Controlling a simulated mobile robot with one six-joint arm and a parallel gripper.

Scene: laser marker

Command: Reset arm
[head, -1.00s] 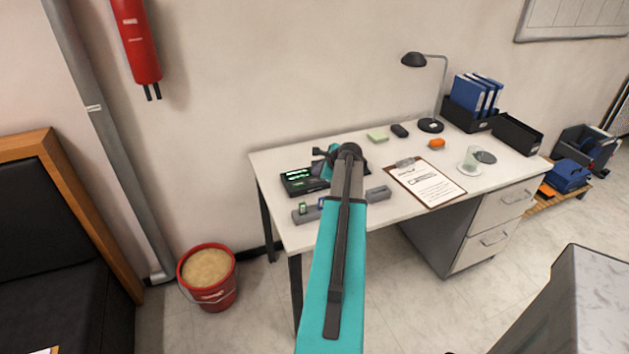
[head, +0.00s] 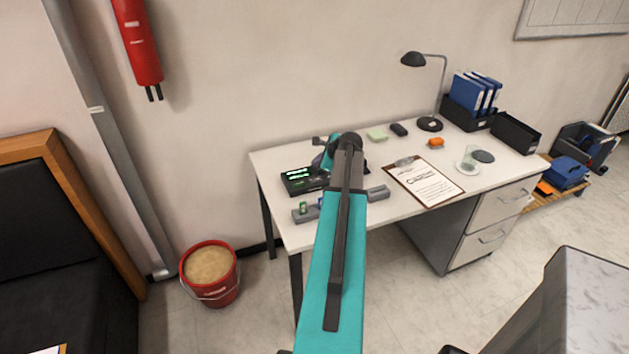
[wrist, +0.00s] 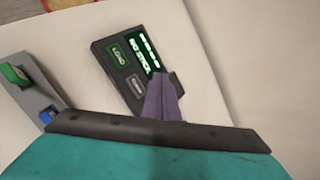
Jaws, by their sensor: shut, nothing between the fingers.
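My gripper's purple fingers (wrist: 163,98) are shut and empty in the wrist view, in front of the lower right part of a black device. In the head view the gripper is mostly hidden behind my teal arm. The black device (head: 299,181) with lit green displays sits at the left of the desk. In the wrist view the device (wrist: 128,80) shows the words "LOAD" and "NO STICK". A grey holder (head: 378,193) lies along the desk's front edge, partly behind my arm. A green stick (wrist: 15,74) and a blue stick (wrist: 45,117) sit in it.
The white desk (head: 275,158) also bears a clipboard (head: 425,184), a black lamp (head: 430,125), an orange item (head: 436,142), a glass on a saucer (head: 467,160) and blue binders (head: 476,92). A red bucket (head: 210,290) of sand stands on the floor at left.

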